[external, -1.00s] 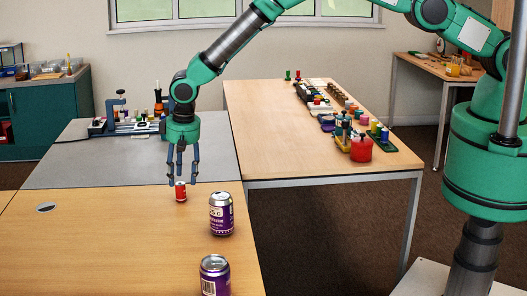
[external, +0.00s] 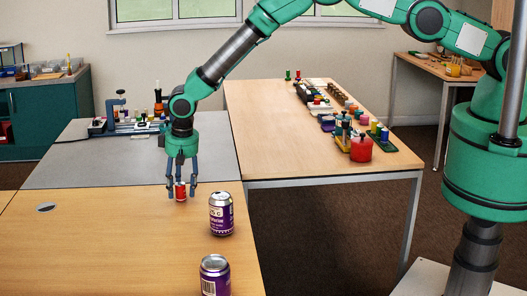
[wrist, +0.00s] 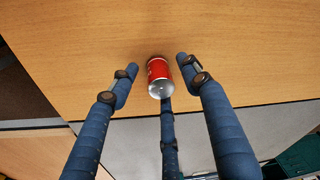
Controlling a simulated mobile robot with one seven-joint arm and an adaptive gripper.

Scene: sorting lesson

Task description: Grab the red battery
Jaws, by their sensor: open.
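The red battery (external: 181,192) is a small red cylinder with a silver end, standing on the wooden table near its back edge. In the wrist view the red battery (wrist: 159,76) sits between my fingers, with its silver end facing the camera. My gripper (external: 182,194) points down over it with its blue fingers around it. In the wrist view my gripper (wrist: 155,75) is open, with gaps between the two side fingers and the battery. The third finger reaches up to the battery's silver end; whether it touches cannot be told.
Two purple cans, one (external: 221,214) right of the battery and one (external: 215,276) nearer the camera, stand along the table's right side. A round grommet (external: 46,207) is at left. The wooden table (external: 110,245) is otherwise clear. A grey table (external: 75,165) adjoins behind.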

